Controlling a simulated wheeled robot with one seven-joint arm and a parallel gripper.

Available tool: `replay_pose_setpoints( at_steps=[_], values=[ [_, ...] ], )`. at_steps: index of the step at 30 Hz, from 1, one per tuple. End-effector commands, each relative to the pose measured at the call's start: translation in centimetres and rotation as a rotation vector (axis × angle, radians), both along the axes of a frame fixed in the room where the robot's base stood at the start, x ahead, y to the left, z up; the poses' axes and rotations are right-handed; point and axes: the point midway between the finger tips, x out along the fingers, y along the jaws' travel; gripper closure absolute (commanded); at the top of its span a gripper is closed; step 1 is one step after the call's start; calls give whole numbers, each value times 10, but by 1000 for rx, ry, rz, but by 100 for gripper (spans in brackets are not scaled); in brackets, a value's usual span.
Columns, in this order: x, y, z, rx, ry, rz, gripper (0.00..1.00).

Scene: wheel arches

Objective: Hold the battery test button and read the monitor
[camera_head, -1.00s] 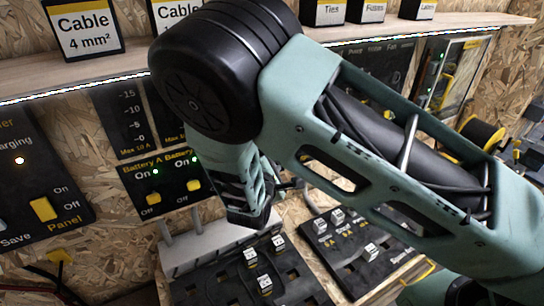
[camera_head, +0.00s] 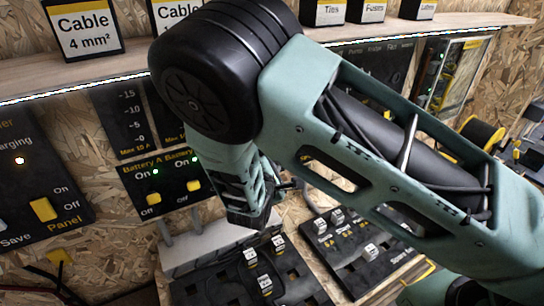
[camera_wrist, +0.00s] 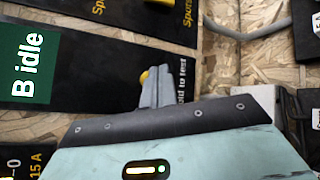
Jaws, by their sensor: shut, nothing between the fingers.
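In the wrist view, the green monitor (camera_wrist: 35,65) on a black panel reads "B idle", turned sideways. The yellow test button (camera_wrist: 143,77) sits on the same panel, beside white lettering ending in "to test". My gripper (camera_wrist: 153,76) is shut and empty, with its grey fingertips at the button and partly covering it. I cannot tell whether they touch it or press it in. In the head view my own arm hides the button, the monitor and the fingertips.
In the head view, two yellow battery switches (camera_head: 153,199) (camera_head: 194,186) are left of my wrist, with green lights above. A black fuse board (camera_head: 362,250) lies below right. A wooden shelf (camera_head: 60,82) with labelled boxes runs above. A grey cable (camera_wrist: 250,30) crosses the wrist view.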

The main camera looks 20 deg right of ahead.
Motion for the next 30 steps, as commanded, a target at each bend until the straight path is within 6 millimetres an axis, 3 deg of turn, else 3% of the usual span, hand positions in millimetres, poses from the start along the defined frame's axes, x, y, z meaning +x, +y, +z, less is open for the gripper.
replay_pose_setpoints(
  at_steps=[30],
  values=[
    [8,2,0,0,0,0,100]
  ],
)
